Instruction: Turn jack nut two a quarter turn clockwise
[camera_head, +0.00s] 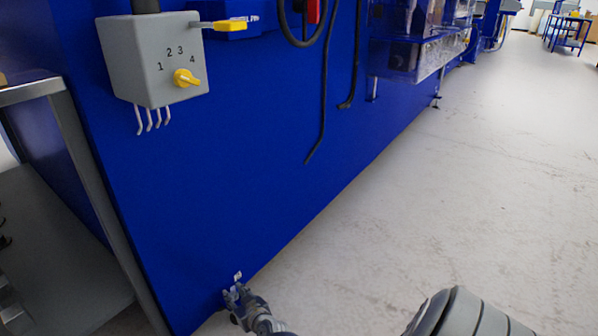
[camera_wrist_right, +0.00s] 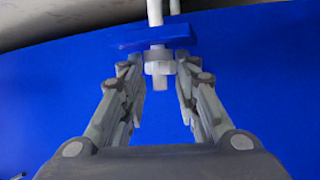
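A small light-grey jack nut (camera_wrist_right: 159,67) sits on a pale vertical rod (camera_wrist_right: 155,12) below a blue bracket (camera_wrist_right: 128,38) in the right wrist view. No number shows on it. My right gripper (camera_wrist_right: 160,66) has one fingertip at each side of the nut, and the tips appear to touch it. In the head view, my right gripper (camera_head: 236,292) is low down at the bottom edge of the big blue machine panel (camera_head: 240,170), just below a small pale fitting (camera_head: 238,276). The nut's turn angle cannot be read. My left gripper is out of view.
A grey box (camera_head: 150,60) with a yellow knob (camera_head: 186,78) and the numbers 1 to 4 is on the panel's upper left. Black hoses (camera_head: 327,85) hang beside it. A grey metal frame (camera_head: 85,170) stands at the left. The pale floor (camera_head: 450,200) to the right is clear.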

